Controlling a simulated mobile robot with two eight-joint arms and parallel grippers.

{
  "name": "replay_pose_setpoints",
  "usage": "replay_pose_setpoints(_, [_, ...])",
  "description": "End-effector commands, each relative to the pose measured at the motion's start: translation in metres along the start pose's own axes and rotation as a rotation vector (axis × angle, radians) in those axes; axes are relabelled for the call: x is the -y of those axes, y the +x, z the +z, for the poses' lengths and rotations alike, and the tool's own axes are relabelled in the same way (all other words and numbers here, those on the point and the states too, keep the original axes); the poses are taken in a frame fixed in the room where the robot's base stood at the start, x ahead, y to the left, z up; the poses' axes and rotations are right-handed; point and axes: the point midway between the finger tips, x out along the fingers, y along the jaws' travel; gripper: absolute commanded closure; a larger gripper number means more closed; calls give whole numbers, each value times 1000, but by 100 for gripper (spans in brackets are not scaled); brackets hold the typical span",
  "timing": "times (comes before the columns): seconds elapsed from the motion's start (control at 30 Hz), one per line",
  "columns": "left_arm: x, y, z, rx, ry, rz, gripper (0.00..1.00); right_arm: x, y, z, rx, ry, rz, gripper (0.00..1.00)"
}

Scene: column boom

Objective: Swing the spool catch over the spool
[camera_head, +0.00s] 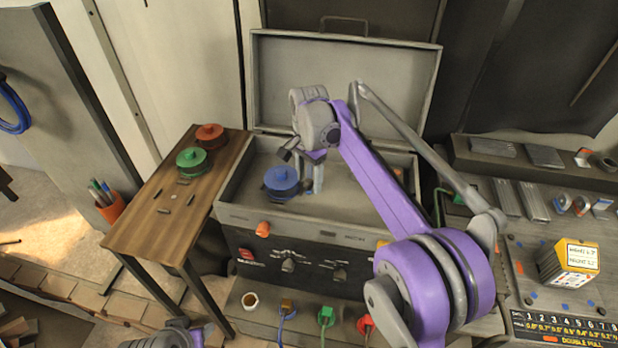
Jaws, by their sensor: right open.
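A blue spool (282,182) lies in the left part of the open grey machine case (262,217). My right arm reaches in from the lower right. My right gripper (300,157) is open and sits just above and to the right of the spool, apart from it as far as I can see. A pale upright piece (319,180) stands beside the spool, under the gripper; I cannot tell whether it is the spool catch. My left gripper (187,336) shows only partly at the bottom edge, and its jaws cannot be made out.
The raised lid (275,85) stands behind the case. A wooden side table (145,221) at left holds a green spool (192,160), a red spool (210,136) and small dark pieces. An orange pen cup (112,209) is at its edge. A cluttered bench (520,275) is at right.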

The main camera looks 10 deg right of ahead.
Motion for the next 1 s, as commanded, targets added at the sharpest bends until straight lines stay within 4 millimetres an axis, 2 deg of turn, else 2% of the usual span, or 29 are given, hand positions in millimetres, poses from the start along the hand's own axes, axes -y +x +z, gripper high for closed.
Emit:
replay_pose_setpoints(0.07, [0, 0, 0, 0, 0, 0, 50, 0, 0, 0, 0, 0, 0, 34])
replay_pose_setpoints(0.43, [0, 0, 0, 0, 0, 0, 50, 0, 0, 0, 0, 0, 0, 100])
replay_pose_setpoints(0.77, [0, 0, 0, 0, 0, 0, 50, 0, -1, -1, 0, -16, 0, 100])
replay_pose_setpoints(1.0, [0, -2, -2, -2, 0, 0, 50, -3, -1, -4, 0, -118, -1, 100])
